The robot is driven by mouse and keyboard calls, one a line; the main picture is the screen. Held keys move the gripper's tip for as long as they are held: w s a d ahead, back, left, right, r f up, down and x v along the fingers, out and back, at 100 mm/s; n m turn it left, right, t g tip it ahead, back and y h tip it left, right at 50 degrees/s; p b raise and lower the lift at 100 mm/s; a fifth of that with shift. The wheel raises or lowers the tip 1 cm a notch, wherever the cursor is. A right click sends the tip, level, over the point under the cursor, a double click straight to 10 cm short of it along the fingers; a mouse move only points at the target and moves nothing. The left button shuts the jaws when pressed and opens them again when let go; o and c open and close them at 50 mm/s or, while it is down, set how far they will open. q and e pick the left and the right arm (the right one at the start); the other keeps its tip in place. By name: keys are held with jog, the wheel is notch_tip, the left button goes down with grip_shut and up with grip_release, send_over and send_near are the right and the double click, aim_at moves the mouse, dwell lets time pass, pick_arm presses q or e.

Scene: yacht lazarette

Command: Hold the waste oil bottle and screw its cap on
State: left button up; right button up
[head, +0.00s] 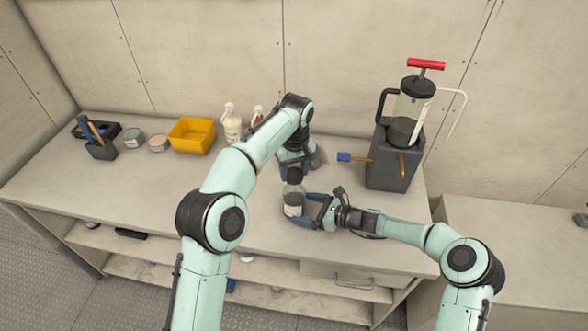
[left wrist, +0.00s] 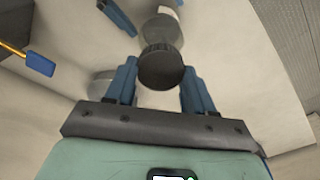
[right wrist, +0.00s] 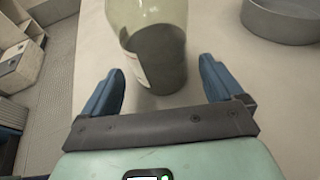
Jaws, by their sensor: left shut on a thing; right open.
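The waste oil bottle (head: 292,207) stands on the bench, clear with dark content and a pale label; it also shows in the right wrist view (right wrist: 150,45). My left gripper (head: 296,172) points down above it, shut on the dark ribbed cap (left wrist: 160,68). The cap is over the bottle's top; I cannot tell whether they touch. My right gripper (head: 308,210) is open, low and level, its blue fingers pointing at the bottle from the right. In the right wrist view the bottle is in front of the gap between the fingertips (right wrist: 160,85).
A round metal pan (right wrist: 283,18) is behind the bottle, partly hidden by my left gripper in the head view. A yellow bin (head: 192,136) and white bottle (head: 232,124) stand back left.

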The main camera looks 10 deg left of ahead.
jog(key=shift+x, duration=1.8)
jog(key=c, duration=0.7)
jog(key=shift+c, duration=0.2)
